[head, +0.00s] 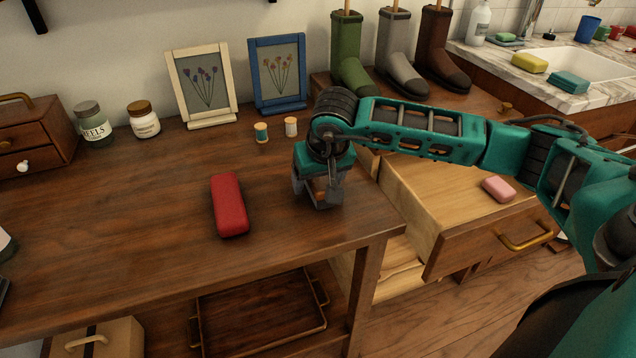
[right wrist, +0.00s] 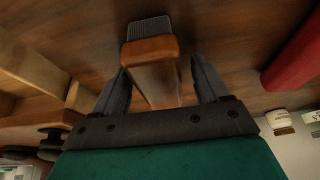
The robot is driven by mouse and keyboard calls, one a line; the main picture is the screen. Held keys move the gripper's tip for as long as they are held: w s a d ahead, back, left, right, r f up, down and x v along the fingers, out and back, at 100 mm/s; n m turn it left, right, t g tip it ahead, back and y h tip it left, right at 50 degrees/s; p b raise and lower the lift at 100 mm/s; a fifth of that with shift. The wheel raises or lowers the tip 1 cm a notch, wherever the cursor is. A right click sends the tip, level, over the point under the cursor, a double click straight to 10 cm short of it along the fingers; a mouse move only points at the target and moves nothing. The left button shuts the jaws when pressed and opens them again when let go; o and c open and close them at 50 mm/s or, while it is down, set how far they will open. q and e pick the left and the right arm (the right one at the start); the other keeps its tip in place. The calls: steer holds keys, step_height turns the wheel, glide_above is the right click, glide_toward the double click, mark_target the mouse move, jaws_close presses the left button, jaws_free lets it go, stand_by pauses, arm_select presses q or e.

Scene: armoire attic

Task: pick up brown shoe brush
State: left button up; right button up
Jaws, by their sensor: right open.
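In the right wrist view, the brown shoe brush (right wrist: 153,70) shows a wooden body with a grey bristle end (right wrist: 149,28). It lies between the two fingers of my right gripper (right wrist: 160,82), which are spread on either side of it. I cannot tell whether either finger touches it. In the head view my right gripper (head: 322,195) points down at the right end of the wooden table (head: 110,225), and the brush is hidden behind it. My left gripper is not in view.
A red case (head: 229,205) lies to the left of my right gripper. Two thread spools (head: 261,133) and two picture frames (head: 277,75) stand behind. An open drawer (head: 450,205) with a pink bar (head: 498,188) is to the right. The table's left middle is clear.

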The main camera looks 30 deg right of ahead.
steer(key=c, duration=1)
steer(key=shift+c, duration=0.5)
steer(key=shift+r, duration=0.1)
